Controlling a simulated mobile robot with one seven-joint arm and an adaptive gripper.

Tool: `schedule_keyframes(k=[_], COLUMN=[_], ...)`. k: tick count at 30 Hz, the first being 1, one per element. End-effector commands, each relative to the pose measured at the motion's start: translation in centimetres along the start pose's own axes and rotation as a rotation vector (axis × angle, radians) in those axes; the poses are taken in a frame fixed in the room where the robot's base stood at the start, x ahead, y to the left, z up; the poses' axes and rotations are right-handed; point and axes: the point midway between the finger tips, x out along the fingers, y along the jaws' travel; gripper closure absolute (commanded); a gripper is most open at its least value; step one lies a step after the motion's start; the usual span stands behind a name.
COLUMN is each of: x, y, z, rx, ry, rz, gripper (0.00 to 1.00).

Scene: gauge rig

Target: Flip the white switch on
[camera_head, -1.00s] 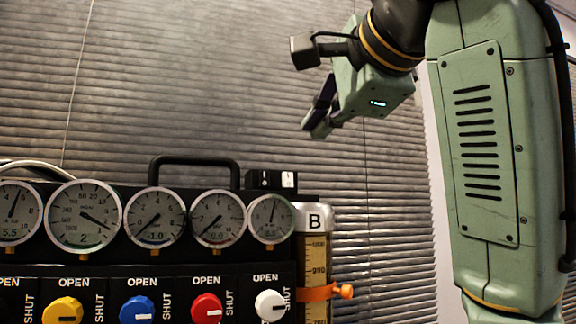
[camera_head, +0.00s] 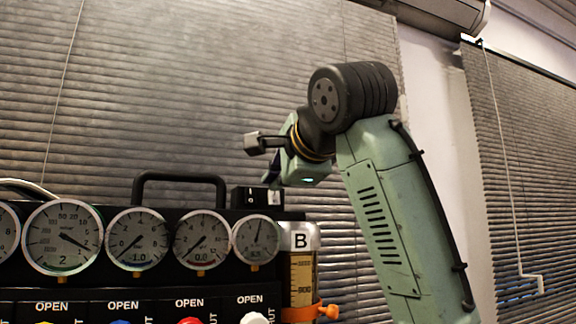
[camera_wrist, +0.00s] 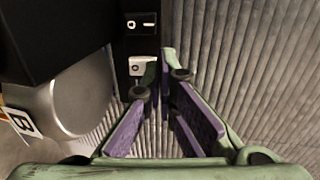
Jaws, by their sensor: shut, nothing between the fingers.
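The white switch (camera_head: 275,198) is a small white rocker at the right end of a black switch box on top of the gauge rig. It also shows in the wrist view (camera_wrist: 137,66), just left of my fingertips and partly covered by one of them. Which way it is tipped I cannot tell. My gripper (camera_wrist: 160,70) is shut and empty, its fingertips together close beside the white switch; contact is not clear. In the head view my gripper (camera_head: 269,181) is just above the switch box, its tips partly hidden.
A black switch (camera_head: 250,195) sits beside the white one, also in the wrist view (camera_wrist: 141,23). A black handle (camera_head: 180,178) rises to the left. Gauges (camera_head: 62,238) line the front, above coloured knobs. A cylinder marked B (camera_head: 300,240) stands at the right.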

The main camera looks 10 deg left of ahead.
Motion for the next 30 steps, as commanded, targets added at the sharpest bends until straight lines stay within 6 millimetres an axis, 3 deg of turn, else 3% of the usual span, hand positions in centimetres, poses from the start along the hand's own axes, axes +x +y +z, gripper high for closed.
schedule_keyframes(k=[20, 30], x=[2.1, 1.9], y=[-0.6, -0.7], z=[0.2, -0.3], rx=[0.003, 0.001], ry=[-0.007, 0.001], rz=[0.000, -0.001], gripper=[1.00, 1.00])
